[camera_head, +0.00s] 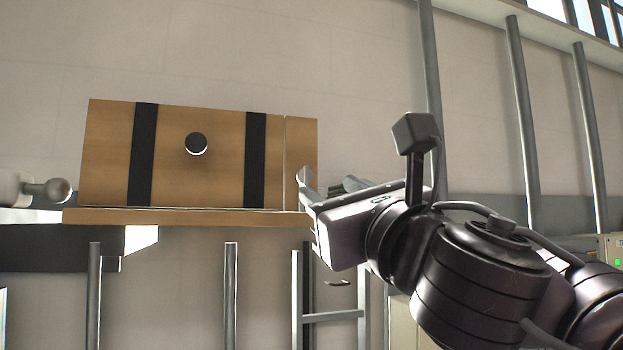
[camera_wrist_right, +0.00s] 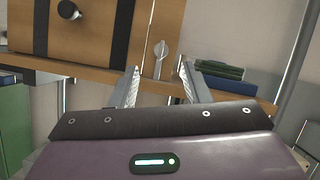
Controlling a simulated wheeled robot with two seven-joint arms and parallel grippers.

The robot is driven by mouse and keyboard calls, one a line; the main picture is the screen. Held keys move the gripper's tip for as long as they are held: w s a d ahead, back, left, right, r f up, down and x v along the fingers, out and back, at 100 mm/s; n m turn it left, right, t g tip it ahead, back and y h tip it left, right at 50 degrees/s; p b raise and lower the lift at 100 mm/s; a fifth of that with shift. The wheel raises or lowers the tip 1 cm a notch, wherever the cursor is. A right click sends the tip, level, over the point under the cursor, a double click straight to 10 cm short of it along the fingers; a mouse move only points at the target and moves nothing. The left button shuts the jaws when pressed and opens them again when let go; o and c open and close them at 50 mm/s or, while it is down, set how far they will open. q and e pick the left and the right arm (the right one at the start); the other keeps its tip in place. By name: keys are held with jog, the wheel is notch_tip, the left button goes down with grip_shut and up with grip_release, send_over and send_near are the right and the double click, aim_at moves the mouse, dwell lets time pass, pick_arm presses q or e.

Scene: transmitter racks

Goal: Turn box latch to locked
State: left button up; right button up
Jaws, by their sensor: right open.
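A wooden box (camera_head: 220,160) with two black straps and a round black knob (camera_head: 196,143) stands on a wooden shelf (camera_head: 180,216). In the right wrist view the box (camera_wrist_right: 100,40) shows at the upper left. A small silver latch (camera_wrist_right: 160,55) stands upright near the right end of the box. My right gripper (camera_wrist_right: 160,78) is open and empty, with the latch showing between its two fingers, a little beyond the tips. In the head view my right gripper (camera_head: 308,190) is at the box's right end, where it partly hides the latch area. My left gripper is not in view.
Dark green flat items (camera_wrist_right: 218,70) lie stacked on the shelf right of the latch. A grey round-ended object (camera_head: 52,190) is at the far left of the shelf. Grey vertical pipes (camera_head: 520,110) run along the wall at the right.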

aim_at(308, 178)
jog(key=p+x, duration=0.3)
jog(key=x, duration=0.4)
jog(key=shift+w+d, duration=0.1)
jog(key=shift+w+a, duration=0.2)
jog(key=shift+w, duration=0.2)
grip_shut()
